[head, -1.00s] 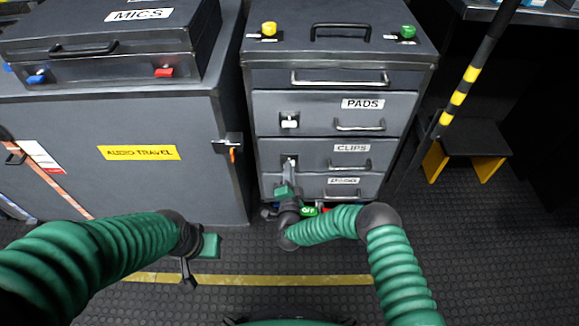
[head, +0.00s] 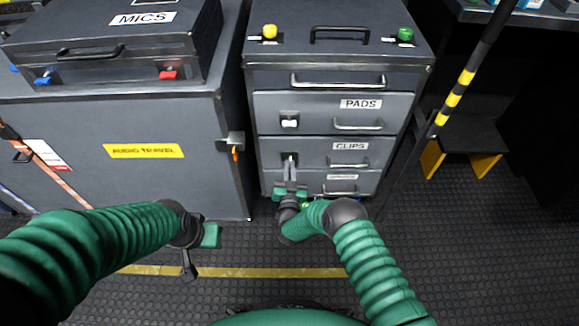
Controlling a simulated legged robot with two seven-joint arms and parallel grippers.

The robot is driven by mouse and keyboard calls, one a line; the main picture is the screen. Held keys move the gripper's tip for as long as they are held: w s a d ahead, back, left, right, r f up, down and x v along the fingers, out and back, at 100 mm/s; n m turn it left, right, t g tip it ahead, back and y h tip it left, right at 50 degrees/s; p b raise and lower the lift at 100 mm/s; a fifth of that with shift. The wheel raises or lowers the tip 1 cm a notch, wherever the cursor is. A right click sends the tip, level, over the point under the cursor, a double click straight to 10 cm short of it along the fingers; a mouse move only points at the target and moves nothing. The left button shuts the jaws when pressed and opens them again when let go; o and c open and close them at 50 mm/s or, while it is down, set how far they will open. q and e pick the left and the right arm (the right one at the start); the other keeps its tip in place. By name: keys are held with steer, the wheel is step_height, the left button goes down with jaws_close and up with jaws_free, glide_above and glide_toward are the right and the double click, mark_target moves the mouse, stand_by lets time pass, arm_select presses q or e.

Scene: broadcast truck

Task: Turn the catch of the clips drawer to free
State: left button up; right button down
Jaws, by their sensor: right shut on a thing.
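The clips drawer (head: 313,150) is the middle labelled drawer of the grey cabinet, under the pads drawer, and is closed. Its catch (head: 289,157) is at the left of the drawer front, on a dark plate, partly hidden by my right gripper. My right gripper (head: 290,168) reaches up from below with its fingers at the catch and is shut on it. Which way the catch points is hard to see. My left gripper (head: 200,250) hangs over the floor at the left, away from the cabinet; its fingers are too unclear to judge.
The pads drawer (head: 300,121) above has its own white catch (head: 289,121). The drawer's bar handle (head: 347,162) is right of my gripper. An audio travel case (head: 120,180) stands left, with the mics case (head: 110,45) on it. A striped pole (head: 456,95) leans at right.

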steer(key=shift+s+f+n, duration=0.2)
steer(key=shift+f+n, duration=0.15)
steer(key=shift+n, duration=0.15)
steer(key=c, duration=1.6)
jaws_free()
steer(key=shift+w, duration=0.1)
steer(key=shift+o, duration=0.2)
steer(key=shift+r, duration=0.15)
steer(key=s+p, duration=0.6)
steer(key=s, duration=1)
steer(key=shift+s+p, duration=0.4)
